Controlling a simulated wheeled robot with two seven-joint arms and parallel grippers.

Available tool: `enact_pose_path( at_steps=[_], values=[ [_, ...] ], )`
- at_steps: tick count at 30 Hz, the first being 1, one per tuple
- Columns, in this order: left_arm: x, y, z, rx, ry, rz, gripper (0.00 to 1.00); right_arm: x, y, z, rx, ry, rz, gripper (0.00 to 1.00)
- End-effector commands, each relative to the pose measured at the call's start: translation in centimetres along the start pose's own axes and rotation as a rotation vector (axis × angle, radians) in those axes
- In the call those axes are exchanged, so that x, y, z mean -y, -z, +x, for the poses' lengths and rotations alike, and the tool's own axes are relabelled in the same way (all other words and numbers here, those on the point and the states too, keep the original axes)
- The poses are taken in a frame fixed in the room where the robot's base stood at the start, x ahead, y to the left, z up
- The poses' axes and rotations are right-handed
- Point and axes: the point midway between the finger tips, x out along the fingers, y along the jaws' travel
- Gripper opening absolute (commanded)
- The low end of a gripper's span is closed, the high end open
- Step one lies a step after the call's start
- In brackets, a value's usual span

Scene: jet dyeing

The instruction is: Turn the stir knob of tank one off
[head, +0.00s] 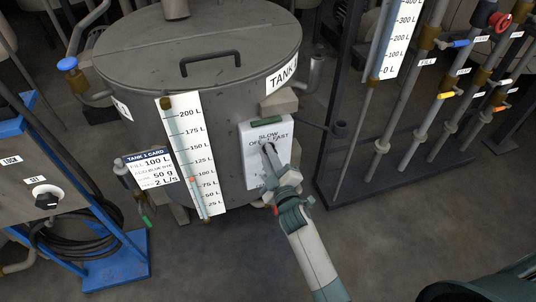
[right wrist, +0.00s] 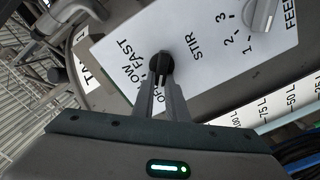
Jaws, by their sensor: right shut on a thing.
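Tank one (head: 225,95) is a grey round vessel with a lid handle and a "TANK 1" label. Its white control panel (head: 250,170) carries the words SLOW, OFF and FAST. In the head view my right gripper (head: 268,150) covers the knob and part of the lettering. The knob's exact pointing is hard to tell. My left gripper is not in view.
A grey FEED knob (right wrist: 262,14) is on the same panel. A level gauge (head: 193,150) and the tank card (head: 155,170) stand left of the panel. A blue-framed cart (head: 115,262) is at left. Pipes with coloured valves (head: 447,95) stand at right.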

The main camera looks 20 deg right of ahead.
Motion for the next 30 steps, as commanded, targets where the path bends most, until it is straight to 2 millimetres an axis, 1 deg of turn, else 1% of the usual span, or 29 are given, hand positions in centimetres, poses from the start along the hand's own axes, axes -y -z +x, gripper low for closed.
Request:
enact_pose_path(
  at_steps=[1, 2, 3, 4, 14, 20, 26, 30],
  values=[
    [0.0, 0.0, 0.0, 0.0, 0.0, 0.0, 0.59, 0.1, 0.0, 0.0, 0.001, 0.001, -0.002, 0.0],
    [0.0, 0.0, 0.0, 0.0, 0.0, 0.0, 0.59, 0.1, 0.0, 0.0, 0.001, 0.001, -0.002, 0.17],
    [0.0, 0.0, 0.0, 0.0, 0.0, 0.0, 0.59, 0.1, 0.0, 0.0, 0.001, 0.001, -0.001, 0.27],
    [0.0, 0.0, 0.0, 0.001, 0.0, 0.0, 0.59, 0.1, 0.0, 0.0, 0.001, 0.001, -0.001, 0.31],
    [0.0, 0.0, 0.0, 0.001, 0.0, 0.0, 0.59, 0.0, 0.0, -0.1, 0.0, 0.001, 0.0, 0.31],
    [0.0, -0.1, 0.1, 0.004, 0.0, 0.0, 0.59, 0.1, -0.1, -1.0, 0.001, 0.001, 0.0, 0.31],
    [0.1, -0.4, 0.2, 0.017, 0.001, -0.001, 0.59, 0.2, -0.1, -3.5, 0.001, 0.003, 0.0, 0.31],
    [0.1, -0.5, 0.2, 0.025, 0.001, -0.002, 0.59, 0.2, -0.1, -6.0, 0.002, 0.003, 0.001, 0.31]
  ],
)
